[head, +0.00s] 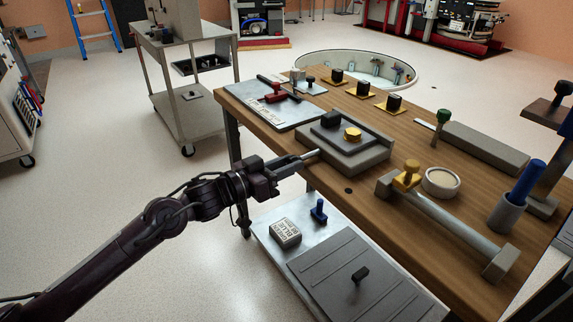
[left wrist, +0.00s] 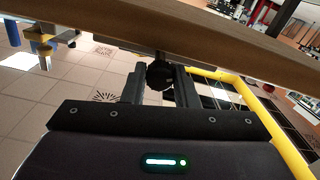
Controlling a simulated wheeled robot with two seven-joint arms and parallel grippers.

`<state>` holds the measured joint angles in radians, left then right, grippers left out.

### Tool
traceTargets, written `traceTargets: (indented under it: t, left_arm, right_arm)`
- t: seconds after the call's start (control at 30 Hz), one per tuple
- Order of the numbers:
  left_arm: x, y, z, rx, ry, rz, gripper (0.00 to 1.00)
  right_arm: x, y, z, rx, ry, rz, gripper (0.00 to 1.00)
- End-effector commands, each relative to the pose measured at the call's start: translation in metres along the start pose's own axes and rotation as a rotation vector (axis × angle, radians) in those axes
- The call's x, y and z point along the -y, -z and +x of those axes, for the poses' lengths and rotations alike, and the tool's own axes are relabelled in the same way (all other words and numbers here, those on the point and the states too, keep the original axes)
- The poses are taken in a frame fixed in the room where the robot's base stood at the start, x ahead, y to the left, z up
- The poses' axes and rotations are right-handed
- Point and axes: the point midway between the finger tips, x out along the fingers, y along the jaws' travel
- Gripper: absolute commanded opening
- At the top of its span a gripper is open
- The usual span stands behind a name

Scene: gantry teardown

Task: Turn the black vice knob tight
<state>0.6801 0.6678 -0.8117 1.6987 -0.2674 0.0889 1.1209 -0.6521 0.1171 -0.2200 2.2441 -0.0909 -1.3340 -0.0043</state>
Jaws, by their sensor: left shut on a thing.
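The grey vice (head: 372,165) sits at the near left edge of the wooden bench. My left gripper (head: 312,155) reaches the vice's left side from the left and hides the knob there in the head view. In the left wrist view the black vice knob (left wrist: 160,75) sits between the two fingers, and my left gripper (left wrist: 160,88) is shut on it. The knob's turn angle cannot be read. My right gripper is not in view.
The wooden bench (head: 345,190) holds a grey plate with a red handle (head: 275,93), a yellow-clamped bar (head: 450,232), a white ring (head: 440,181) and a blue-handled tool (head: 527,180). A lower shelf (head: 262,236) lies below my left arm. Open floor is on the left.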

Motion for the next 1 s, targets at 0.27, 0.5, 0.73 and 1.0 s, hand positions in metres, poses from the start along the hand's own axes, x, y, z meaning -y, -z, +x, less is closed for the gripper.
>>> traceTargets:
  t: [0.27,0.5,0.73,1.0]
  left_arm:
    - [0.0001,0.0001,-0.0002,0.000,0.000,0.018,0.04]
    - [0.0000,0.0004,-0.0001,0.000,0.000,0.125,0.04]
    - [0.0001,0.0003,0.0000,0.000,0.000,0.315,0.04]
    - [0.0006,-0.0002,-0.0001,-0.001,0.000,0.574,0.04]
  right_arm:
    - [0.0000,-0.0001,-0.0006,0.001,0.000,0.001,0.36]
    - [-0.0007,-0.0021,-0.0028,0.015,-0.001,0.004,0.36]
    - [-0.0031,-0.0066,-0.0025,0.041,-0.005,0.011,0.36]
    - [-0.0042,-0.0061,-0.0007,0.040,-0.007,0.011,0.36]
